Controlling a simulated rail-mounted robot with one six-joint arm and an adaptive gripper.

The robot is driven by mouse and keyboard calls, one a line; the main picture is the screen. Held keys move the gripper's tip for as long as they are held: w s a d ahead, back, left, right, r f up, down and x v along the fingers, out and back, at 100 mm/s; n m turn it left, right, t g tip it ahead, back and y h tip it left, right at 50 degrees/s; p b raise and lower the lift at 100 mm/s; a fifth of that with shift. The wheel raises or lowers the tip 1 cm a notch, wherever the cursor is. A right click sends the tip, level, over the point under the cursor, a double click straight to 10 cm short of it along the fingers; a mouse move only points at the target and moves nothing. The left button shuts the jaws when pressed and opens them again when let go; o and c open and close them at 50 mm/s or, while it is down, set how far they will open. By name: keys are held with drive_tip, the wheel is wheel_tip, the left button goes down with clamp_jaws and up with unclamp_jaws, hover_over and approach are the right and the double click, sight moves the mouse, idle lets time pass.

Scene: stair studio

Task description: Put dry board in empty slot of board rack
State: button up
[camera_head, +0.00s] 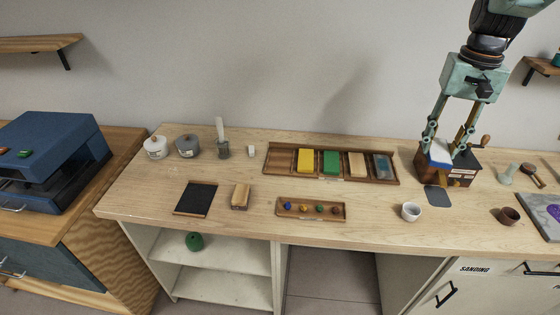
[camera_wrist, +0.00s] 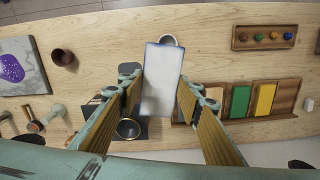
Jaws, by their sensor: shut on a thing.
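My gripper (camera_head: 445,148) is shut on a white board with blue edges (camera_head: 439,152), at the right of the bench in front of a dark wooden box. In the wrist view the board (camera_wrist: 162,75) stands out between the two fingers (camera_wrist: 160,95). The brown board rack (camera_head: 330,181) lies left of my gripper. It holds a yellow board (camera_head: 305,160), a green board (camera_head: 330,162), a tan board (camera_head: 357,164) and a blue-grey board (camera_head: 383,167). Its leftmost slot (camera_head: 282,160) is empty; this slot is at the right in the wrist view (camera_wrist: 287,97).
A dark wooden box (camera_head: 476,160) with a crank stands behind the held board. A dark pad (camera_head: 438,196) and a white cup (camera_head: 411,212) lie in front. A small tray of coloured knobs (camera_head: 311,217) sits before the rack. Bench left of the rack holds jars (camera_head: 188,146).

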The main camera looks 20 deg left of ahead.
drive_tip(key=a+f+p, duration=0.2)
drive_tip(key=a+f, duration=0.3)
drive_tip(key=a, duration=0.6)
drive_tip(key=w+a+f+n+p, duration=0.1)
drive_tip(key=a+f+p, duration=0.2)
drive_tip(key=a, duration=0.8)
drive_tip(key=w+a+f+n+p, duration=0.1)
drive_tip(key=a+f+p, duration=0.1)
drive_tip(key=a+f, duration=0.5)
drive_tip(key=shift+a+p, duration=0.3)
drive_tip(key=shift+a, duration=1.65)
drive_tip(key=shift+a+f, duration=0.1)
drive_tip(key=w+a, duration=0.1)
drive_tip(key=a, duration=0.3)
drive_tip(key=w+a+f, duration=0.1)
drive_tip(key=a, duration=0.4)
drive_tip(key=w+a+p, duration=0.1)
drive_tip(key=w+a, duration=0.1)
drive_tip(key=a, duration=0.3)
drive_tip(key=shift+a+f, duration=0.15)
drive_tip(key=shift+a, duration=0.1)
